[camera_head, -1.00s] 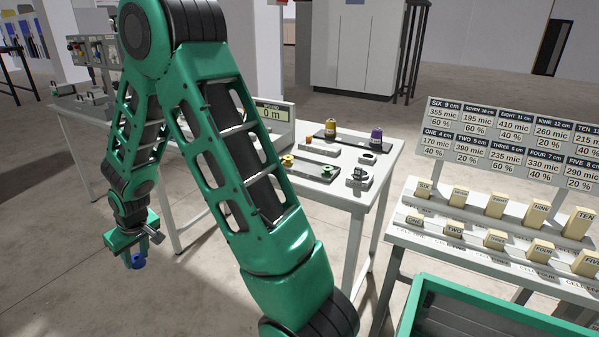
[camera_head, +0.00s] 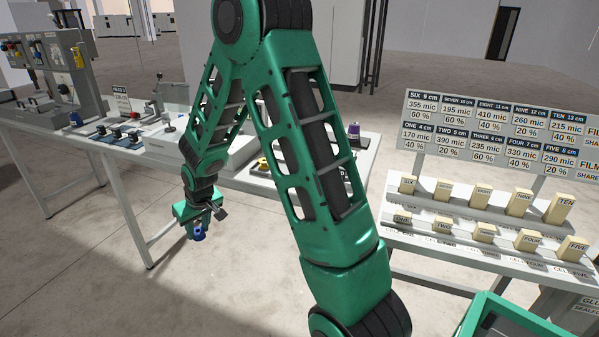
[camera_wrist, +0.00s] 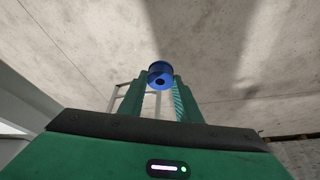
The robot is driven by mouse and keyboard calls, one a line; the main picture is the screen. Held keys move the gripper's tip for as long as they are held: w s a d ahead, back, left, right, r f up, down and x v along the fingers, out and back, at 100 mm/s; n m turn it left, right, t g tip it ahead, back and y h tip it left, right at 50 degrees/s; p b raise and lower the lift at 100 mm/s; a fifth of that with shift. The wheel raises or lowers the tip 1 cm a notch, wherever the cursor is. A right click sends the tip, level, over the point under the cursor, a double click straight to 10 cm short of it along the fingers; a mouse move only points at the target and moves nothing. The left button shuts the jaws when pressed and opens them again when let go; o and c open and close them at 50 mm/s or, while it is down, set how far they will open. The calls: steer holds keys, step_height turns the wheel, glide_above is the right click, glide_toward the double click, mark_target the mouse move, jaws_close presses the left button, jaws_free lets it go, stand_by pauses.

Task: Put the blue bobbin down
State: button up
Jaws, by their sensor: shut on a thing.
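The blue bobbin (camera_head: 199,233) is held at the tip of my gripper (camera_head: 196,226), low in front of the long white table and clear of it. In the wrist view the blue bobbin (camera_wrist: 160,75) is a short blue cylinder with a dark hole in its end. The two green fingers of my gripper (camera_wrist: 158,92) are shut on it. Pale concrete floor shows behind it. My arm hides part of the table.
The white table (camera_head: 150,160) carries small devices and a machine (camera_head: 55,70) at its left. A purple spool (camera_head: 354,130) stands at its right end. A stepped rack (camera_head: 440,212) with labelled blocks is at right. A green-rimmed bin (camera_head: 500,310) is at lower right.

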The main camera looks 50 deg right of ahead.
steer(key=shift+s+d, duration=0.1)
steer(key=shift+d, duration=0.4)
steer(key=shift+d, duration=0.1)
